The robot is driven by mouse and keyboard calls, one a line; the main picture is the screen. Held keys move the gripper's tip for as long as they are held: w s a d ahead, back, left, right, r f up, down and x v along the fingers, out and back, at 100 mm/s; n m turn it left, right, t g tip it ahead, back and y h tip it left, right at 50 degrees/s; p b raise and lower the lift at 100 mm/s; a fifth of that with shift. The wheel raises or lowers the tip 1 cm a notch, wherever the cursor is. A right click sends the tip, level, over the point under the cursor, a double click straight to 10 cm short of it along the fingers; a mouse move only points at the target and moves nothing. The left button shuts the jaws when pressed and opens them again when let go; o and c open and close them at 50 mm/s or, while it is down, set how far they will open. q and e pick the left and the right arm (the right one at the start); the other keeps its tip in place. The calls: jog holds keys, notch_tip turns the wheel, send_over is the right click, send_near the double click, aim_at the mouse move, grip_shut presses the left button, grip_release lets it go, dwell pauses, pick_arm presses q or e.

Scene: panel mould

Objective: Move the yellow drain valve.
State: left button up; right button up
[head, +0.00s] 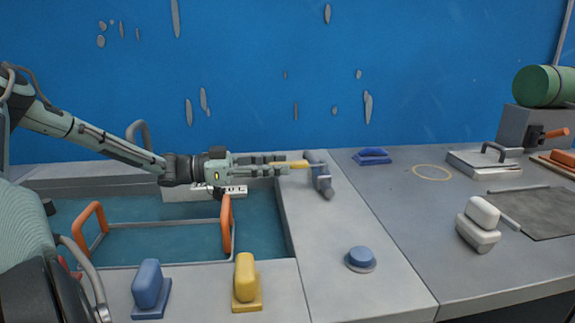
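The yellow drain valve (298,164) is a short yellow lever pointing left from a grey fitting (320,178) on the grey counter, right of the sunken basin. My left gripper (281,164) reaches in from the left, roughly level. Its two fingers lie above and below the lever and appear closed on it. The lever's left end is partly hidden between the fingers; its right end shows beside the fitting. My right gripper is not in view.
An orange-handled frame (226,226) stands in the basin below my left arm. Blue (147,285) and yellow (245,280) blocks stand at the front edge. A blue knob (360,258) and white block (479,222) are to the right. A blue wall (260,80) rises behind.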

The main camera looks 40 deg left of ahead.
aim_at(299, 165)
pick_arm(q)
jog(key=shift+x, duration=1.3)
grip_shut()
